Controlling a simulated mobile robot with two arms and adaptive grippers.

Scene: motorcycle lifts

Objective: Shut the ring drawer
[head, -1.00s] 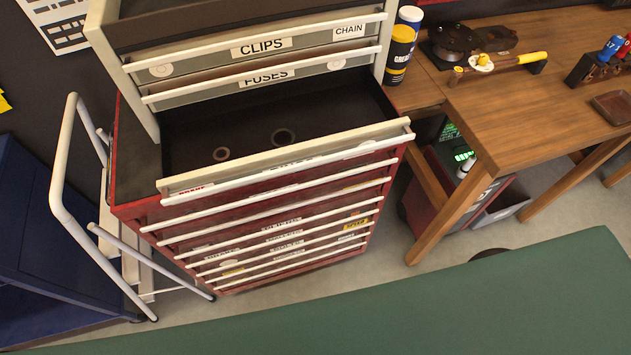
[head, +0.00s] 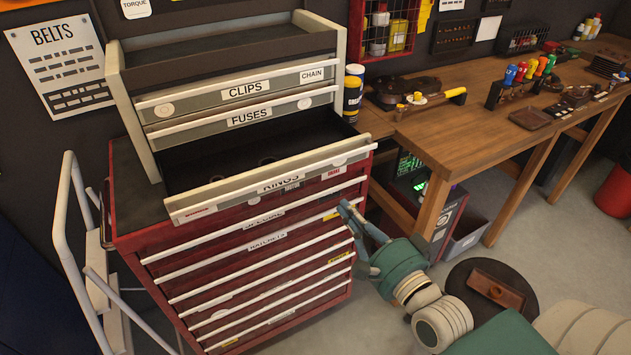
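My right gripper (head: 346,218) is in front of the cabinet's right side, below and to the right of the ring drawer's front. It looks empty and apart from the drawer's white handle bar. My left gripper is not in view.
The CLIPS drawer (head: 245,91) and FUSES drawer (head: 248,117) above look shut. A wooden workbench (head: 465,135) with tools stands to the right. A white tubular frame (head: 66,215) stands at the left. A dark round top (head: 463,286) holding a brown tray (head: 497,289) is at lower right.

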